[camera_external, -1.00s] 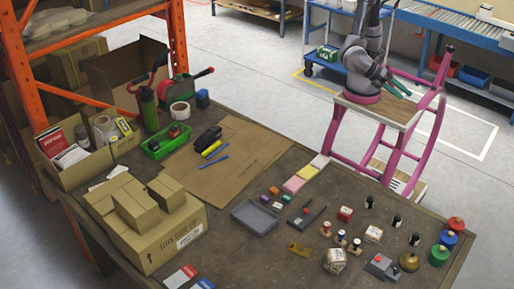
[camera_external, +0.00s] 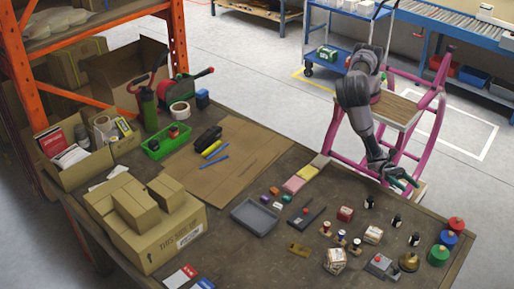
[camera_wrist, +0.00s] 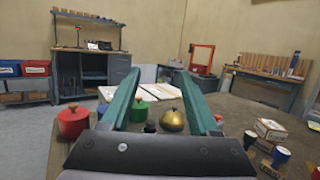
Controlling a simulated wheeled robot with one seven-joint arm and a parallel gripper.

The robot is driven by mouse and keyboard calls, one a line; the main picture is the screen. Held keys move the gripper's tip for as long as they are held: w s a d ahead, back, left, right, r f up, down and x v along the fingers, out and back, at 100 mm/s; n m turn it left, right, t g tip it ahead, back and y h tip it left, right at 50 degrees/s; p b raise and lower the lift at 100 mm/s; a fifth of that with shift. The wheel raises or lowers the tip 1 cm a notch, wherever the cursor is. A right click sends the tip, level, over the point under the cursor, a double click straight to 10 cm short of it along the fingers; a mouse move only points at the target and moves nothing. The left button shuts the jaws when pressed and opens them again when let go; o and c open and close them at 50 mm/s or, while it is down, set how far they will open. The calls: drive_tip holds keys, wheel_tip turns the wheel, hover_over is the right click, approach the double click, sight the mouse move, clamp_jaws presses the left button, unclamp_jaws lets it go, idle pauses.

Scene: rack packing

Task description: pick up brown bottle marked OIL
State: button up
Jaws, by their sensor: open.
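Several small dark bottles with pale labels stand on the table's right part: one at the back (camera_external: 369,202), one in the middle (camera_external: 397,221) and one nearer the front (camera_external: 414,239). Their lettering is too small to read, so I cannot tell which is marked OIL. My gripper (camera_external: 405,181) is above the table's far right edge, behind and apart from these bottles. In the wrist view my gripper (camera_wrist: 157,85) is open, with nothing between its teal fingers. A dark cap (camera_wrist: 150,127) shows low between them; what is below it is hidden.
Red (camera_external: 456,224), blue (camera_external: 447,238) and green (camera_external: 438,255) knobbed containers line the right edge, beside a brass round pot (camera_external: 408,262). A grey tray (camera_external: 255,215) lies further left.

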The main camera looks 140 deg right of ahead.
sight(399, 215)
drive_tip(key=s+d+f+m+t+h, duration=0.1)
drive_tip(key=f+h, duration=0.1)
drive_tip(key=f, duration=0.2)
drive_tip(key=d+f+m+h, duration=0.1)
drive_tip(key=f+h, duration=0.1)
drive_tip(key=f, duration=0.3)
drive_tip(key=s+d+f+m+t+h, duration=0.1)
drive_tip(key=f+m+h, duration=0.1)
drive_tip(key=f, duration=0.2)
drive_tip(key=shift+s+d+f+t, duration=0.2)
drive_tip(key=shift+s+f+t, duration=0.1)
drive_tip(key=x, duration=0.7)
drive_tip(key=shift+w, duration=0.2)
clamp_jaws()
